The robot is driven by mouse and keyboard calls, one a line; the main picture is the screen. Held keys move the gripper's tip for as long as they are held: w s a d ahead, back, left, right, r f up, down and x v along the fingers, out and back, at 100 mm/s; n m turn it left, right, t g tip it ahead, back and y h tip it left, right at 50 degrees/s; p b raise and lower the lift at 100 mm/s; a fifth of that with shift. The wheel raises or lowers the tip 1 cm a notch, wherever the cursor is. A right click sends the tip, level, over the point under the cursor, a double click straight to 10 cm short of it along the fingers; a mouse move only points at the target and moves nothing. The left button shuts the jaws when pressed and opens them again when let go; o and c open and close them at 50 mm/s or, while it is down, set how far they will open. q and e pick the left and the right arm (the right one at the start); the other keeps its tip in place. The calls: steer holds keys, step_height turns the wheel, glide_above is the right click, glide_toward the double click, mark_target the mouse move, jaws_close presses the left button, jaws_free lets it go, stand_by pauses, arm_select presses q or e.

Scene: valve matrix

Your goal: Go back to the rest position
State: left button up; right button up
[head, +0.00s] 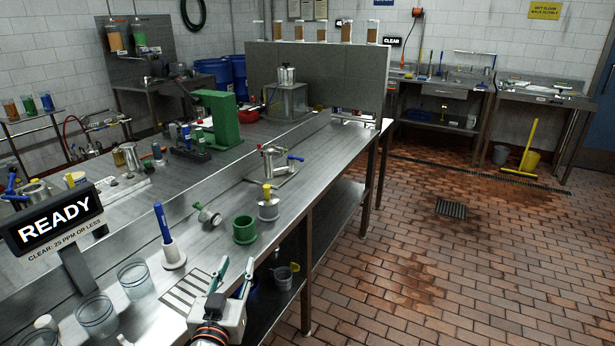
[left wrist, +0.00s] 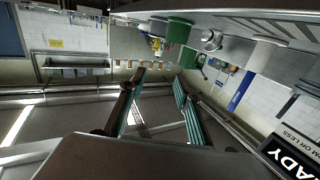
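My left gripper (head: 237,264) is at the bottom centre of the head view, by the front edge of the steel bench (head: 335,150). Its two teal fingers stand apart and point away from me. The left wrist view shows the same gripper (left wrist: 159,78) with a clear gap between the fingers and nothing held. My right gripper is not in either view.
Near the gripper stand a green cup (head: 245,230), a blue-handled tool (head: 164,225), a valve piece (head: 208,214) and glass jars (head: 134,278). A READY sign (head: 55,220) is at left. The tiled floor (head: 440,270) at right is mostly open.

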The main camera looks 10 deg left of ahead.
arm_select(q)
steer(key=s+d+f+m+g+h, duration=0.2)
steer(key=s+f+g, duration=0.1)
steer(key=s+f, duration=0.8)
steer(key=s+d+f+m+g+h, duration=0.2)
steer(key=s+f, duration=0.8)
steer(key=f, duration=0.5)
steer(key=shift+s+d+f+m+g+h, duration=0.2)
steer(key=shift+s+f+m+g+h, duration=0.15)
steer(key=shift+m+g, duration=0.45)
